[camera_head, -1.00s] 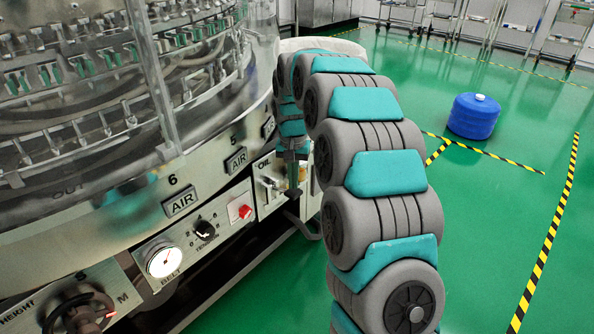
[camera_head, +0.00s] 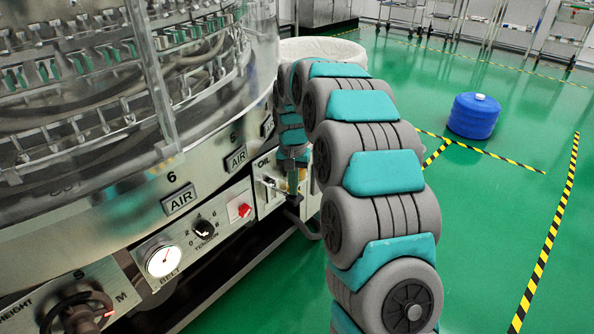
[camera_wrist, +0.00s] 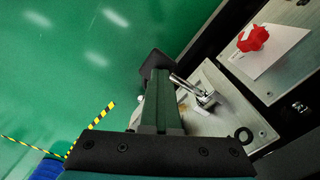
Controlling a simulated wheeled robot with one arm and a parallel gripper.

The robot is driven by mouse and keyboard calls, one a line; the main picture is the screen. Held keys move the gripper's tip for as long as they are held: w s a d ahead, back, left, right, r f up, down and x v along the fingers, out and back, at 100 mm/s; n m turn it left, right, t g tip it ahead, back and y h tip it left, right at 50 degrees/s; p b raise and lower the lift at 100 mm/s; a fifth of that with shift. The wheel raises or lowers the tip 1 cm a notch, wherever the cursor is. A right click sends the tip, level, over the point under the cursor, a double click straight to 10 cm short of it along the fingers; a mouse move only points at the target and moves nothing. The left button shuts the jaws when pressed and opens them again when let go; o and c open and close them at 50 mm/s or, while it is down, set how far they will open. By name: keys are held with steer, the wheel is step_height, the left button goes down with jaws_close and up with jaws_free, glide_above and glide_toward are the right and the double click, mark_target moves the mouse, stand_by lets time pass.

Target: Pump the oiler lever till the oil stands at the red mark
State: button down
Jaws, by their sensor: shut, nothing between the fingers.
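The oiler panel (camera_head: 262,195), marked OIL, is on the machine's front, just left of my gripper (camera_head: 293,194) in the head view. In the wrist view the oiler lever (camera_wrist: 188,86) is a shiny metal rod rising from a bracket on the pale panel (camera_wrist: 228,118). My gripper (camera_wrist: 157,72) is shut and empty, its dark fingertips close beside the lever's free end. I cannot tell whether they touch. My gripper and arm hide part of the oiler. The oil level and the red mark cannot be made out.
A red knob (camera_head: 244,210), a tension dial (camera_head: 204,229) and a belt gauge (camera_head: 163,261) sit along the panel to the left. A pale round bin (camera_head: 325,49) stands behind my arm. A blue drum (camera_head: 474,116) stands on the open green floor at right.

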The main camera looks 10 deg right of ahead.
steer(key=shift+f+b, duration=0.3)
steer(key=shift+f, duration=1.35)
steer(key=shift+r+p, duration=1.05)
steer(key=shift+r, duration=2.85)
step_height(320, 180, up, 5)
steer(key=n+b, duration=0.2)
steer(key=n, duration=0.4)
steer(key=shift+f+b, duration=1)
steer(key=shift+f, duration=2.3)
steer(key=shift+f, duration=0.1)
